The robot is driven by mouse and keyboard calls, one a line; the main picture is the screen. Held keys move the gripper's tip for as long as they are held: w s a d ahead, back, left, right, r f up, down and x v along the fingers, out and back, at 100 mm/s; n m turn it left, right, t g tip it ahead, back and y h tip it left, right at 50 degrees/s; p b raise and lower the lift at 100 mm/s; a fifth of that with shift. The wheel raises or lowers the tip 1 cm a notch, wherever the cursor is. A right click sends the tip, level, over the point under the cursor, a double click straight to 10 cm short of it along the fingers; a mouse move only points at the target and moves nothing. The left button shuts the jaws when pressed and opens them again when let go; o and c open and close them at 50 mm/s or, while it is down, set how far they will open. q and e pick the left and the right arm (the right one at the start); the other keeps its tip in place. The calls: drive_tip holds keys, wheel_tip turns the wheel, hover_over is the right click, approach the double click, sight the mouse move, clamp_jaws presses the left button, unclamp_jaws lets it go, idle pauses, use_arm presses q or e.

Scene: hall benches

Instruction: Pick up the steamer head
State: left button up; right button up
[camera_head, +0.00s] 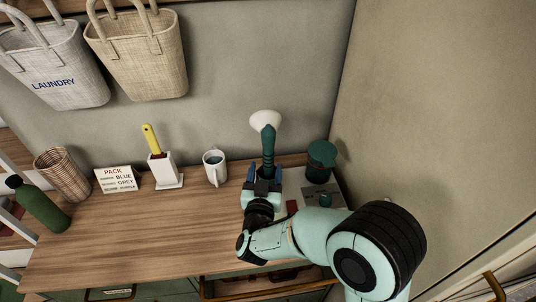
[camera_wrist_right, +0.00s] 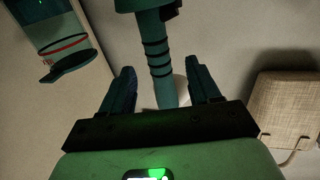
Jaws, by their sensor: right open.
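The steamer head (camera_head: 268,140) stands upright near the back of the wooden bench, with a dark green ribbed handle and a pale rounded top. My right gripper (camera_head: 264,172) is around the lower handle, one finger on each side. In the right wrist view, the green handle (camera_wrist_right: 158,62) runs between the two open fingers (camera_wrist_right: 162,85), with gaps on both sides. The handle's foot is hidden behind my gripper in the head view. My left gripper is in neither view.
A dark green canister (camera_head: 320,162) stands right of the gripper near the wall. The bench (camera_head: 150,230) front is clear.

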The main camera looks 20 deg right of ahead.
sight(269, 152)
drive_tip(key=x, duration=0.2)
drive_tip(key=shift+w+d, duration=0.2)
drive_tip(key=shift+w, duration=0.15)
drive_tip(key=p+x, duration=0.1)
drive_tip(key=x, duration=0.3)
drive_tip(key=shift+w+d+r, duration=0.15)
drive_tip(key=shift+d, duration=0.05)
drive_tip(key=shift+w+d, duration=0.1)
drive_tip(key=shift+w, duration=0.2)
drive_tip(key=shift+s, duration=0.15)
drive_tip(key=shift+c, duration=0.6)
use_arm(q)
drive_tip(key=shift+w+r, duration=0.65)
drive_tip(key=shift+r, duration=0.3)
use_arm(e)
clamp_jaws()
